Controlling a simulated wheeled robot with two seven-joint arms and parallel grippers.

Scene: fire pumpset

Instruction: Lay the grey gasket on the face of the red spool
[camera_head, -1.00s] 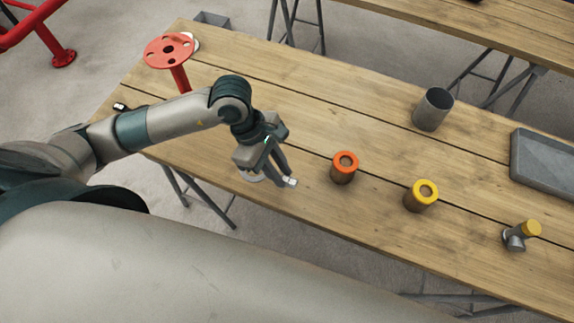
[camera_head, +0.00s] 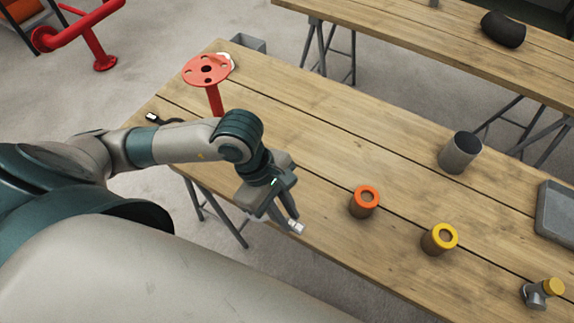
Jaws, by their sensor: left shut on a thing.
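The red spool (camera_head: 195,73) stands upright near the far left end of the bench, its round flange face with several holes turned up. My left gripper (camera_head: 294,226) is low over the near edge of the bench, to the right of and nearer than the spool, fingers pointing down to the right. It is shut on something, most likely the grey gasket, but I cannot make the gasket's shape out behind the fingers. My right gripper is not in view.
On the wooden bench (camera_head: 330,160) stand an orange-topped cup (camera_head: 364,205), a yellow-topped cup (camera_head: 438,241), a grey cylinder (camera_head: 458,157), a small yellow-capped fitting (camera_head: 536,297) and a grey tray (camera_head: 558,212). The middle is clear.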

